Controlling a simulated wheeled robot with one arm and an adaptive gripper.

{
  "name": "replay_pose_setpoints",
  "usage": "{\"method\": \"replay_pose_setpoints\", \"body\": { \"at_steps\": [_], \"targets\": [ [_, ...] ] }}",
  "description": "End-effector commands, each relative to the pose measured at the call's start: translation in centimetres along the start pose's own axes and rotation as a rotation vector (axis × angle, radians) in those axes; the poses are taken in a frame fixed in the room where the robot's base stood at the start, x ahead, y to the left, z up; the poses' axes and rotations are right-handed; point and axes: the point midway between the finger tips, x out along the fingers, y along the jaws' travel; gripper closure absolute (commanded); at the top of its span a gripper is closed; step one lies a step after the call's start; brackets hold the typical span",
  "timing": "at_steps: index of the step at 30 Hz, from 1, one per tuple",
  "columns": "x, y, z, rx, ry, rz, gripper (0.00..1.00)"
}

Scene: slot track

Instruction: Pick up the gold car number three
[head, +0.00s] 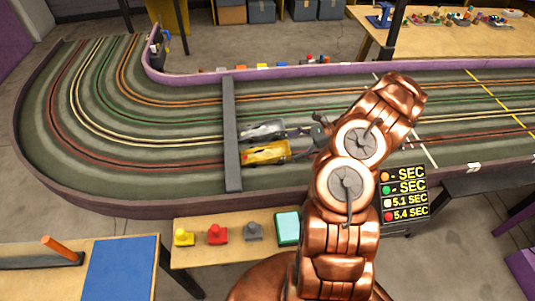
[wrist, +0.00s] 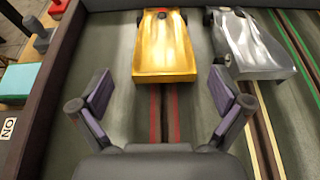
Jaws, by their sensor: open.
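The gold car (head: 265,153) sits on the red lane of the slot track, by the grey bar across the track. In the wrist view the gold car (wrist: 164,48) lies straight ahead of my gripper (wrist: 158,95). My gripper is open and empty, its two fingers apart on either side of the red lane, short of the car. No number is readable on the car.
A silver car (wrist: 246,44) stands close to the right of the gold one, over the white lane. The grey bar (head: 231,135) spans the track. The purple track wall (wrist: 52,85) runs along the left in the wrist view. A small table holds coloured buttons (head: 217,234).

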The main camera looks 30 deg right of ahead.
Motion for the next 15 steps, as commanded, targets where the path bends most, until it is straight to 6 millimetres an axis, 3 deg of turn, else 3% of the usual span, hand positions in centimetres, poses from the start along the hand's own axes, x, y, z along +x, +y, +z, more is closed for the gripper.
{"method": "replay_pose_setpoints", "body": {
  "at_steps": [7,15],
  "targets": [
    [1.8,-0.1,0.6,0.0,-0.002,0.006,0.0],
    [5.3,-0.3,0.7,0.001,-0.004,0.005,0.0]
  ]
}}
